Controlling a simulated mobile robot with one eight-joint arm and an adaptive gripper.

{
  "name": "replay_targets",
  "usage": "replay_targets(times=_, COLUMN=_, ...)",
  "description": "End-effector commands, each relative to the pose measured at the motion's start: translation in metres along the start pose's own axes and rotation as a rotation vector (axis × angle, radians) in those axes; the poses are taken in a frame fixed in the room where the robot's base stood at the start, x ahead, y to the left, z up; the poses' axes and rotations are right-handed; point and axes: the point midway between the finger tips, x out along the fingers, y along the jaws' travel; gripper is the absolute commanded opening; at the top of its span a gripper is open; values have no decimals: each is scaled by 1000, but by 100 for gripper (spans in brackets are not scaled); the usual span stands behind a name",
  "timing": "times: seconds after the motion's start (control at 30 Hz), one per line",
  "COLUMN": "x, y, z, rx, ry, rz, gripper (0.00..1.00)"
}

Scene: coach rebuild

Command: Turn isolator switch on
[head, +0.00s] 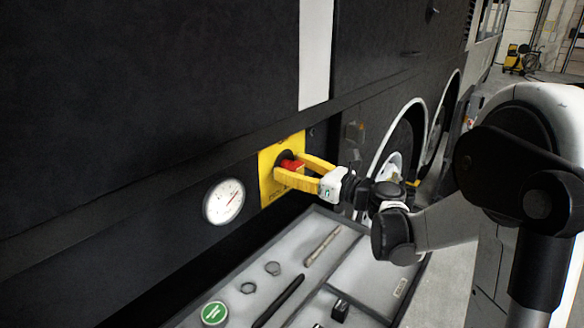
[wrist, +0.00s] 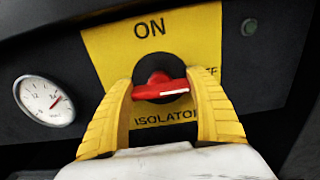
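The red isolator switch handle (wrist: 162,90) sits on a round black base on a yellow plate (wrist: 110,45) marked ON at the top and ISOLATOR below. The handle lies nearly level, and its white mark is on the right half, toward partly hidden lettering ending in F. My gripper (wrist: 161,85) has its two yellow fingers on either side of the handle, one at each end. In the head view my gripper (head: 288,166) reaches the plate from the right, with the red handle (head: 292,165) between its fingers. Whether the fingers press on the handle cannot be told.
A round white gauge (head: 224,202) is on the dark coach panel left of the plate. Below is a grey tray (head: 375,290) with tools and small parts. A coach wheel (head: 393,160) is behind my arm. A yellow machine (head: 522,60) stands far back.

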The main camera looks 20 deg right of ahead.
Motion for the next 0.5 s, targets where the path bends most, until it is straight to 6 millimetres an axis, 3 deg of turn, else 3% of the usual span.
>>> replay_targets(times=0.5, x=0, y=1, z=-1, rx=-132, ry=1, rz=0, gripper=36)
